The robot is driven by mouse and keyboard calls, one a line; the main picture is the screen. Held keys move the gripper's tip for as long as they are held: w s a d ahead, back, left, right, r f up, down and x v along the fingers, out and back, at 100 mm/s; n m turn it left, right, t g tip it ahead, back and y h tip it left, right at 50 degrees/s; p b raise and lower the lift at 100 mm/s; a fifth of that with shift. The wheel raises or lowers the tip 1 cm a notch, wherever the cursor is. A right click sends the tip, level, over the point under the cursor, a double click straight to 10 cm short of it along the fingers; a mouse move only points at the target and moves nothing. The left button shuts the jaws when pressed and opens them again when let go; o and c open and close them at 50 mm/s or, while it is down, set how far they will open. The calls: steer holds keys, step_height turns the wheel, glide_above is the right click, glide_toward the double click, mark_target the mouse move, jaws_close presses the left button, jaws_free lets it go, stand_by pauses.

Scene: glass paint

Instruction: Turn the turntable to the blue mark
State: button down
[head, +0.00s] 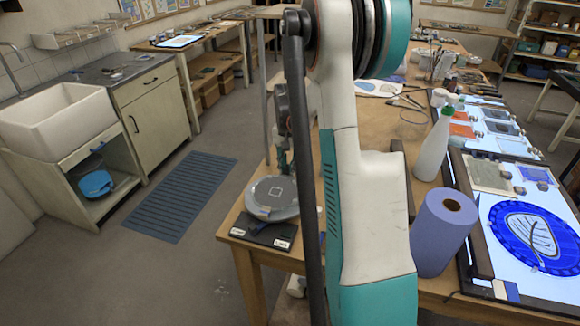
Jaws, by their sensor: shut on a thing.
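The turntable (262,190) is a round grey disc with a pale square outline on top. It sits on a dark base (262,233) at the near left corner of the wooden table. Small white labels lie on the base's front, and a small bluish-grey piece shows at the disc's front edge. I cannot make out a clear blue mark. My gripper (283,162) is partly hidden behind my arm. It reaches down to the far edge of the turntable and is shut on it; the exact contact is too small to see.
Right of my arm stand a blue paper roll (444,232), a white bottle (434,145) and a lit panel (545,283) with a blue round leaf piece (530,238). A sink (65,120) and cabinet are at left.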

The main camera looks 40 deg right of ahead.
stand_by(0.4)
steer(key=c, duration=1.5)
jaws_free()
step_height(320, 180, up, 12)
steer(key=shift+f, duration=0.1)
